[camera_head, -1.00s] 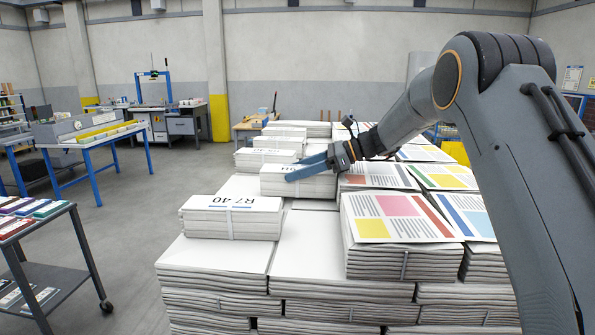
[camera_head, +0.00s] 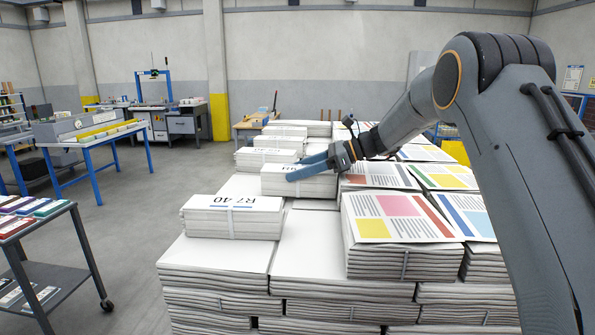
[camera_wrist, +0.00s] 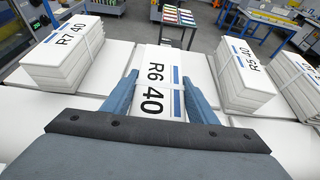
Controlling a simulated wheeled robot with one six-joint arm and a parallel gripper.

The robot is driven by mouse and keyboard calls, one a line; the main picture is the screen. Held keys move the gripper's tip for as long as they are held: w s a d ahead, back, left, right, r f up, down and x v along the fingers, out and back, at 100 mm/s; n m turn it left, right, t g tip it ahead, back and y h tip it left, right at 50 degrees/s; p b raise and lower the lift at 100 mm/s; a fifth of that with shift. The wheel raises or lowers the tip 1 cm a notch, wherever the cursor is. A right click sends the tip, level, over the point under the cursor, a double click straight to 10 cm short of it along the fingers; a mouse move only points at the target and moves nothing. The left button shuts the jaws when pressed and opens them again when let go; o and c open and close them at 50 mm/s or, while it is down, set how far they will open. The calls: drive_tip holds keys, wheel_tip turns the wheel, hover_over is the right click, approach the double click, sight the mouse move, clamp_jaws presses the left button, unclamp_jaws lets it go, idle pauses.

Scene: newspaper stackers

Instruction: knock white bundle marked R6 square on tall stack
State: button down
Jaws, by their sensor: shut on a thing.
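The white bundle marked R6 (camera_wrist: 160,75) lies on the white top of the tall stack (camera_head: 325,260). It also shows in the head view (camera_head: 285,190), strapped and carrying a blue stripe. My gripper (camera_wrist: 160,80) is shut on it, with one blue finger along each long side. In the head view my gripper (camera_head: 308,167) reaches over the stack from the right, and its near finger lies across the bundle's top. The bundle's long sides look nearly parallel to the fingers. Its end nearest the wrist is hidden by the gripper body.
A white bundle marked R7 40 (camera_head: 232,216) sits nearer on the stack, and another marked R5 40 (camera_wrist: 243,75) sits on the other side. Colour-printed bundles (camera_head: 395,217) fill the right side. A dark cart (camera_head: 40,260) stands at left, with clear floor between.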

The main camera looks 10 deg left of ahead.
sight(285, 167)
drive_tip(key=shift+w+d+r, duration=0.1)
drive_tip(key=shift+s+a, duration=0.2)
drive_tip(key=shift+a, duration=1.55)
drive_tip(key=shift+r, duration=0.25)
drive_tip(key=shift+r+p, duration=1.65)
drive_tip(key=shift+r, duration=1.2)
